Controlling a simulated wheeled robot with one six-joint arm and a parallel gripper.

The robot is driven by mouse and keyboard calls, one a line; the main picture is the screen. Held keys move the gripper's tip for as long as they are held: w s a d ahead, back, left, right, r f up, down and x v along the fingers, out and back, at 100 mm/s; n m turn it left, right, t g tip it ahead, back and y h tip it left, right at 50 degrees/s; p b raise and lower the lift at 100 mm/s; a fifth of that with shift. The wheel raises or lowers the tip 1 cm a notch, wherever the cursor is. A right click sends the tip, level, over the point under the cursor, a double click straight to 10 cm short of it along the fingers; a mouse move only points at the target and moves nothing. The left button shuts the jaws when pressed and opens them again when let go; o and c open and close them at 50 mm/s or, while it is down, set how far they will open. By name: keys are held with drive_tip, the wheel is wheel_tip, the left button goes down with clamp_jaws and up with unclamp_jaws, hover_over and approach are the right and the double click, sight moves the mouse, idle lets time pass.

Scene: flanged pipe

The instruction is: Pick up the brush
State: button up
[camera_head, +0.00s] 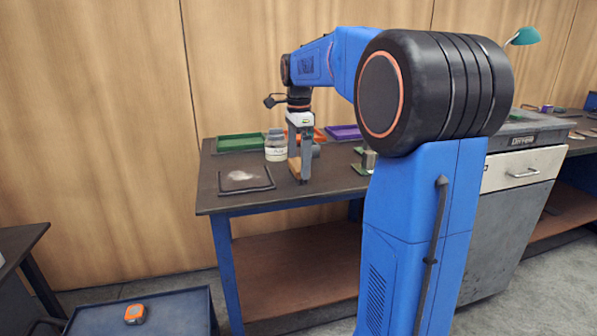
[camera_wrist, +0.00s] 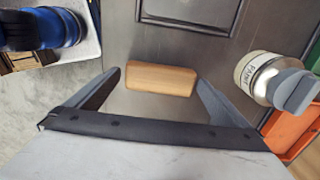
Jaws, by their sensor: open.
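The brush shows in the wrist view as a plain light wooden block (camera_wrist: 161,78), lying across the space between my fingertips. Only its wooden part shows; I cannot make out bristles. In the head view a bit of tan wood (camera_head: 294,168) shows beside my fingers, on the bench. My gripper (camera_wrist: 160,82) is open, with one finger off each end of the wood and a small gap visible at the left. In the head view my gripper (camera_head: 301,172) points straight down at the bench top. Whether the fingers touch the wood cannot be seen.
A dark-rimmed tray with pale powder (camera_head: 246,189) lies left. Green (camera_head: 240,143) and purple (camera_head: 343,132) trays stand behind. Small metal parts lie right.

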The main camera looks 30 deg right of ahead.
sight(299, 163)
drive_tip(key=shift+f, duration=0.95)
drive_tip(key=c, duration=1)
drive_tip(key=shift+r, duration=0.15)
wheel_tip(299, 163, up, 10)
drive_tip(key=shift+f, duration=0.1)
